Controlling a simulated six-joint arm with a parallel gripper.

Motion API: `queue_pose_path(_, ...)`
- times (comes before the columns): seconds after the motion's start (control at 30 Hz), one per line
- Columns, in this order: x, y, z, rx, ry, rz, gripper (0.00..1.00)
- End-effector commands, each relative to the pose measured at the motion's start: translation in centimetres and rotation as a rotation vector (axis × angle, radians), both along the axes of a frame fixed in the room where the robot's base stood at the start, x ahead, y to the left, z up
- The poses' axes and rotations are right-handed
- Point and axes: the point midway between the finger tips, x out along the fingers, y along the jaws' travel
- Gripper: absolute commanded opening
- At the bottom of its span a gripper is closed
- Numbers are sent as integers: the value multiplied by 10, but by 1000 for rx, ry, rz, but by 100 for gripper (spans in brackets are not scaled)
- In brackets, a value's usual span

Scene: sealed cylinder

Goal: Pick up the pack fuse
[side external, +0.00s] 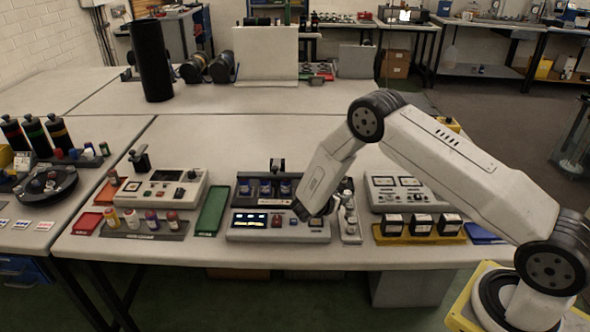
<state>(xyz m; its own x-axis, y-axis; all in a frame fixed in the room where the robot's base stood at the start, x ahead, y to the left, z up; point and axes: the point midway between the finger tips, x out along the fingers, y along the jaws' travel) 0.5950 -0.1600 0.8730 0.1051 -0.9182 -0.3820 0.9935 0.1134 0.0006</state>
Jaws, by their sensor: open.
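My gripper (303,211) is small and dark at the end of the white arm. It points down over the right part of a console (277,226) with a lit display, and is open. I cannot tell which small part is the pack fuse. Candidates in view are small blue-banded cylinders (285,187) in a dark rack (265,196) just behind the console, and small pale pieces (350,216) in a narrow holder to the right of the gripper. My arm's end hides part of the rack's right side. No part is visible between the fingers.
Left are a white instrument (163,190), a green tray (212,211), a red tray (87,223) and a rack of coloured bottles (145,228). Right are another instrument (398,193) and black blocks (421,224) on a yellow tray (405,239).

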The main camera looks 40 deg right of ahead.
Motion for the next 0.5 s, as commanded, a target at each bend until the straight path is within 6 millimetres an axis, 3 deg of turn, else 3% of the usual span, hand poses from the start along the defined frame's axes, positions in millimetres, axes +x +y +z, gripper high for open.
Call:
queue_pose_path(0.23,3,-27,-12,1,2,-4,46)
queue_pose_path(0.5,4,-36,-15,2,2,-1,46)
